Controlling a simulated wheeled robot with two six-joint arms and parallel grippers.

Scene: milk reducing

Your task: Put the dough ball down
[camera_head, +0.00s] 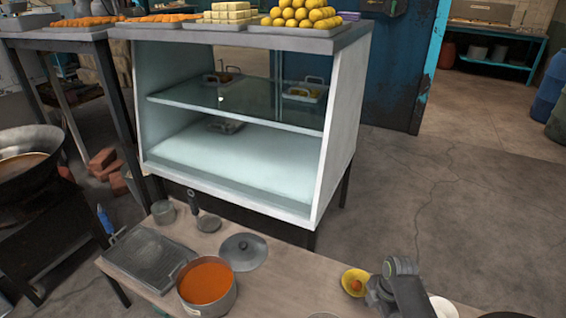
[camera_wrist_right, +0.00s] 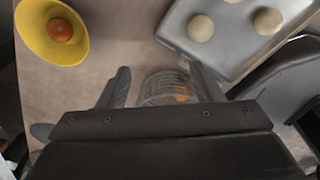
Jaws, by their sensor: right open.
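Pale round dough balls (camera_wrist_right: 200,28) lie on a grey metal tray (camera_wrist_right: 179,28) at the top right of the right wrist view; another ball (camera_wrist_right: 267,21) sits beside the first and a third is cut by the top edge. My right gripper (camera_wrist_right: 157,72) is open, its two fingers apart with no dough ball between them. The tray lies ahead and to the right of the fingers. In the head view my right arm (camera_head: 392,285) reaches over the table's front right part; its fingertips cannot be made out there. My left gripper is not in view.
A yellow bowl (camera_head: 355,282) holding an orange-brown ball stands left of my right gripper. A wire basket (camera_wrist_right: 165,90) with something orange shows behind the fingers. A pot of orange liquid (camera_head: 207,284), a lid (camera_head: 243,251) and a slotted tray (camera_head: 150,258) occupy the table's left.

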